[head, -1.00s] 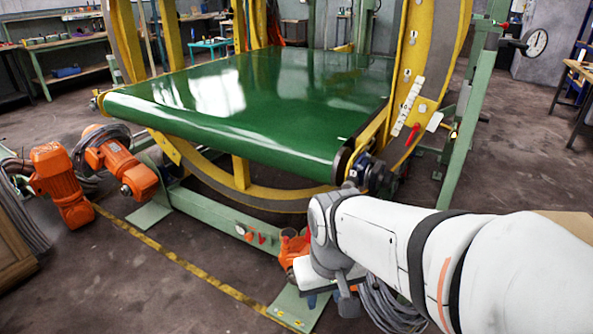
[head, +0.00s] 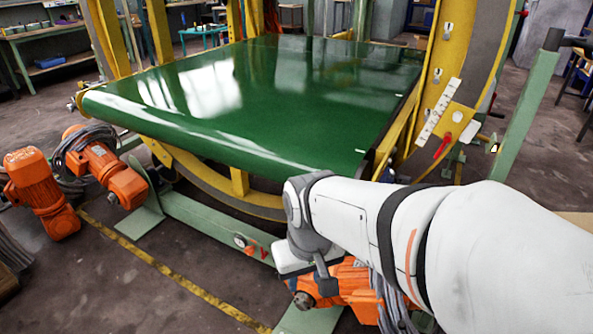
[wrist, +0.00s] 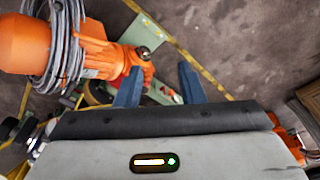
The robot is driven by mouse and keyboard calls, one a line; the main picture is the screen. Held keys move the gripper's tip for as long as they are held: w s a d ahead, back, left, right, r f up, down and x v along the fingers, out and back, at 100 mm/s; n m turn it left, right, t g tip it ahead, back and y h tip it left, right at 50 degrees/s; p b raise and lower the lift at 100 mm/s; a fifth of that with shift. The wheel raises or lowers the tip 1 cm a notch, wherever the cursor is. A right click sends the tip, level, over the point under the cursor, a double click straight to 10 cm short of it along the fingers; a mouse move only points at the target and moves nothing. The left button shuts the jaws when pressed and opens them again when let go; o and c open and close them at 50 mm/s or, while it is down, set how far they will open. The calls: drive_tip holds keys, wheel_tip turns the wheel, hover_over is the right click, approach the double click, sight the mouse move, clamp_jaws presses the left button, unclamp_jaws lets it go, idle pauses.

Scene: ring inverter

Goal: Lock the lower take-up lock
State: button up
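My gripper (wrist: 160,68) shows in the wrist view as two blue fingers held apart, with nothing between them. Small red handles (head: 251,250) are on the low green base beam, left of my wrist; red parts on green also show beyond the fingers in the wrist view (wrist: 166,90). I cannot tell which part is the lower take-up lock.
The green belt (head: 250,100) spans the yellow ring. An orange motor (head: 345,285) lies close under my wrist. More orange motors (head: 40,190) with coiled cable stand at left. A green post (head: 527,115) rises at right. Floor is free at front left.

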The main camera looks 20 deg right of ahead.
drive_tip(key=shift+a, duration=0.25)
